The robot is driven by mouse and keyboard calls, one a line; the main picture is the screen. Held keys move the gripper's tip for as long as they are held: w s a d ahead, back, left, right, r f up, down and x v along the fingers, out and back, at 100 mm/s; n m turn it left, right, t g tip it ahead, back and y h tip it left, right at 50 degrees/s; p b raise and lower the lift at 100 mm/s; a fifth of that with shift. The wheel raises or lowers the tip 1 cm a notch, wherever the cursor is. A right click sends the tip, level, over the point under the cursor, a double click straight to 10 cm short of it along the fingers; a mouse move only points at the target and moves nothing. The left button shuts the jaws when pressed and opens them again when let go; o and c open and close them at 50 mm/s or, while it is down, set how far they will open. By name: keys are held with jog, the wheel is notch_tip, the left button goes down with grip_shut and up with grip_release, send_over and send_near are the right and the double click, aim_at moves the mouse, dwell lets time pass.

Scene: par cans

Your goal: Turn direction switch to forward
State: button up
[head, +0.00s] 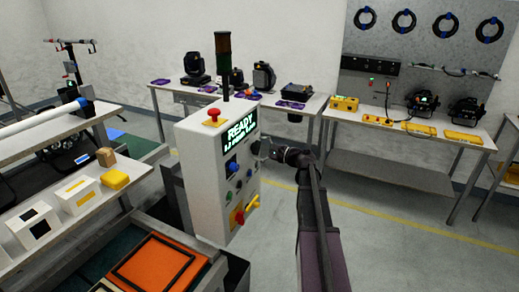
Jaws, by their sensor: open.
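The pale grey control cabinet (200,172) stands in the middle. Its tilted display (239,130) reads READY in green letters, with a second line too small to read. Below it are a blue-faced knob (232,166), small buttons (229,196) and a red-and-yellow rotary handle (238,216). Which one is the direction switch, and where it points, is too small to tell. My gripper (264,149) is open at the cabinet's right side, just right of the display and knob. I cannot tell whether it touches the panel. Its fingertips are small and dark.
A red mushroom button (213,115) and a dark signal tower (223,65) top the cabinet. An orange tray (152,265) lies at the front left. White boxes (78,195) sit on the left bench. Tables with lamps (423,103) stand behind. The floor (390,235) at right is clear.

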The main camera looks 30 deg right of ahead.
jog(key=shift+d, duration=0.1)
jog(key=c, duration=1)
jog(key=shift+o, duration=0.2)
jog(key=shift+n, duration=0.5)
jog(key=n, duration=0.2)
jog(key=shift+n, duration=0.4)
jog(key=n, duration=1.2)
